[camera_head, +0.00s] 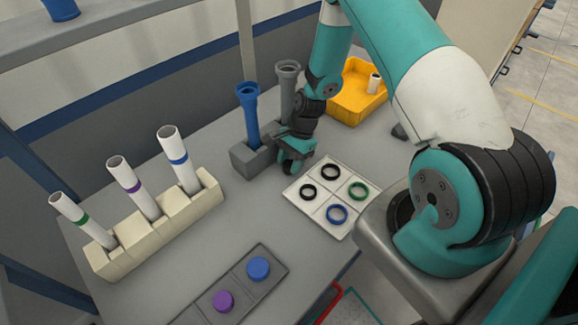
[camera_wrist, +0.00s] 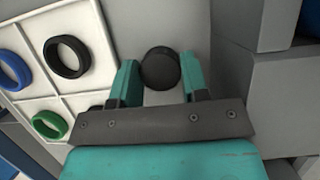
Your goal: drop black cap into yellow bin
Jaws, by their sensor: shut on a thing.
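The black cap (camera_wrist: 160,68) is round and dark, and in the wrist view it sits between the two teal fingers of my gripper (camera_wrist: 159,77). My gripper is shut on it. In the head view my gripper (camera_head: 292,166) is low over the table, between the grey pipe holder and the white ring tray; the cap cannot be made out clearly there. The yellow bin (camera_head: 345,105) stands at the back right of the table, behind my gripper. A short white piece with a dark end (camera_head: 374,84) is inside it.
A grey holder (camera_head: 252,158) with a blue pipe (camera_head: 249,118) and a grey pipe (camera_head: 287,90) stands close left of my gripper. The white ring tray (camera_head: 328,190) is close right. A cream rack (camera_head: 160,232) holds three white pipes. Blue and purple caps (camera_head: 258,268) lie in front.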

